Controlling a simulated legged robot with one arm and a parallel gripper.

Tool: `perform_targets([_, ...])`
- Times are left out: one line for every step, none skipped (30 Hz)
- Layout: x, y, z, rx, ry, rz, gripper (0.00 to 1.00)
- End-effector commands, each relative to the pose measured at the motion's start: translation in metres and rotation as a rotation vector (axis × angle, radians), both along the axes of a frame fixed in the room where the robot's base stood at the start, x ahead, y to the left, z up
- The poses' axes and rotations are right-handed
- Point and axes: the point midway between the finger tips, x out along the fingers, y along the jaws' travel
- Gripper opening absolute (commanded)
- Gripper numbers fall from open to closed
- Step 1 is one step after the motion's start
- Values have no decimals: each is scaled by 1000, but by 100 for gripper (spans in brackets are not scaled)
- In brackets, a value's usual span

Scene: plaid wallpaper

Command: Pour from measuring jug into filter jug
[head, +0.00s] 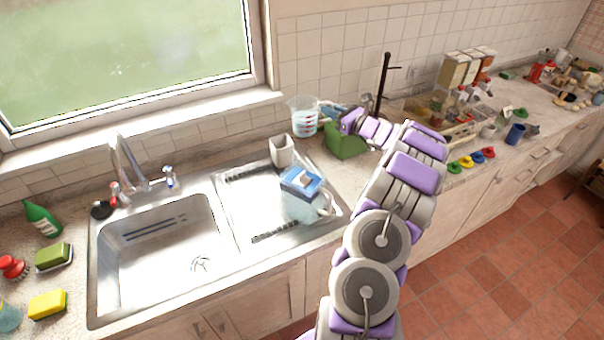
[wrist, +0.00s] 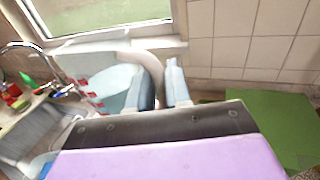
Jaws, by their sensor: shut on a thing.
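The clear measuring jug (head: 304,118) with red markings is near the back wall, behind the drainer. It looks roughly upright in the head view; I cannot tell whether its base touches the counter. My gripper (head: 341,114) is to its right, shut on its handle. In the wrist view the jug (wrist: 100,78) shows pale bluish liquid, and its handle (wrist: 152,66) runs between the fingers of my gripper (wrist: 162,85). The filter jug (head: 303,206), clear with a blue lid, stands on the drainer, in front of the measuring jug and apart from it.
A grey-white square holder (head: 282,151) stands between the jugs, on the drainer's back edge. A green box (head: 345,141) is under my wrist. The sink (head: 165,250) is empty on the left. Dispensers (head: 467,68) and small items crowd the right counter.

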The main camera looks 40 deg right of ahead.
Motion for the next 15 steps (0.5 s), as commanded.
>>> perform_targets([-5, -8, -4, -3, 0, 19, 0])
perform_targets([-7, -11, -8, -2, 1, 32, 0])
perform_targets([-10, -13, -14, 2, 3, 53, 0])
perform_targets([-12, -16, -17, 3, 1, 68, 0])
perform_targets([-15, -18, -19, 1, 1, 80, 0])
perform_targets([-18, -20, -24, 4, 3, 98, 0])
perform_targets([-20, -20, -28, 5, 2, 113, 0])
perform_targets([-22, -20, -30, 5, 1, 128, 0])
perform_targets([-25, -21, -34, 3, 2, 146, 0])
perform_targets([-27, -22, -37, 3, 3, 158, 0])
perform_targets([-29, -22, -40, 3, 2, 172, 0])
perform_targets([-32, -22, -44, 5, 1, 191, 0])
perform_targets([-35, -21, -48, 5, 1, 204, 0])
perform_targets([-37, -21, -50, 3, 2, 215, 0])
perform_targets([-40, -20, -53, 0, 3, 232, 0])
